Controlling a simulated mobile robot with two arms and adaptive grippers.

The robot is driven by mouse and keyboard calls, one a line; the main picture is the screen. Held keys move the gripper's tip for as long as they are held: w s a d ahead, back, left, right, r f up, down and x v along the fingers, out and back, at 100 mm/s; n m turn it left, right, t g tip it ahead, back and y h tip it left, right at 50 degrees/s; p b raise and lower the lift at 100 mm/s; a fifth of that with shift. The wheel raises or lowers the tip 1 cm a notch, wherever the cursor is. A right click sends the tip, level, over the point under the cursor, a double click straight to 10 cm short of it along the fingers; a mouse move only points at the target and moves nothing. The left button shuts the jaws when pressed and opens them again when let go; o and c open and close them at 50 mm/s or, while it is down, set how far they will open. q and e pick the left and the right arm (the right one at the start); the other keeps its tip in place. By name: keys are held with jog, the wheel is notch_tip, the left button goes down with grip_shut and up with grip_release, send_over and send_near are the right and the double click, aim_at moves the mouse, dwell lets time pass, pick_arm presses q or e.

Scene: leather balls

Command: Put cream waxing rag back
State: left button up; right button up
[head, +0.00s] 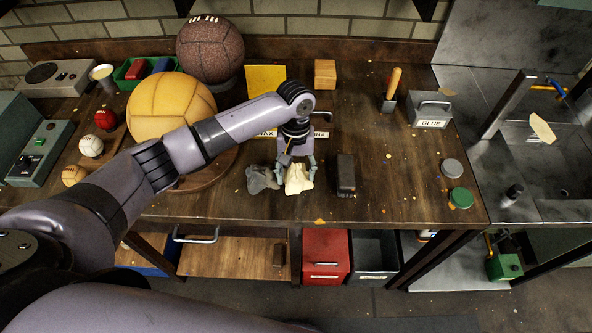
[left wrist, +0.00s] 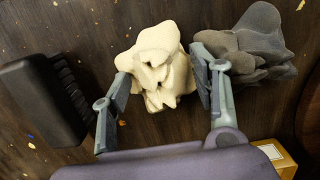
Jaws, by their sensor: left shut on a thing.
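The cream waxing rag (head: 299,178) is a crumpled cloth near the front edge of the wooden workbench. My left gripper (head: 296,165) reaches down over it and is shut on it. In the left wrist view the cream rag (left wrist: 158,62) sits between the two fingers of the left gripper (left wrist: 160,85). A dark grey rag (head: 262,178) lies crumpled just left of the cream one; it also shows in the left wrist view (left wrist: 250,45), close to one finger. My right gripper is not in view.
A dark brush-like block (head: 346,175) stands right of the rag. A yellow ball (head: 168,105) sits on a round wooden board to the left. A grey GLUE box (head: 430,110), a grey lid (head: 453,168) and a green lid (head: 461,198) are farther right. Label cards lie partly hidden behind my arm.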

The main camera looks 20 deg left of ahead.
pick_arm(q)
jog(key=shift+f, duration=0.1)
jog(key=o, duration=1)
notch_tip(320, 180, up, 12)
jog(key=w+b, duration=0.1)
jog(key=b, duration=0.1)
jog(key=shift+w+a, duration=0.2)
jog(key=shift+w, duration=0.1)
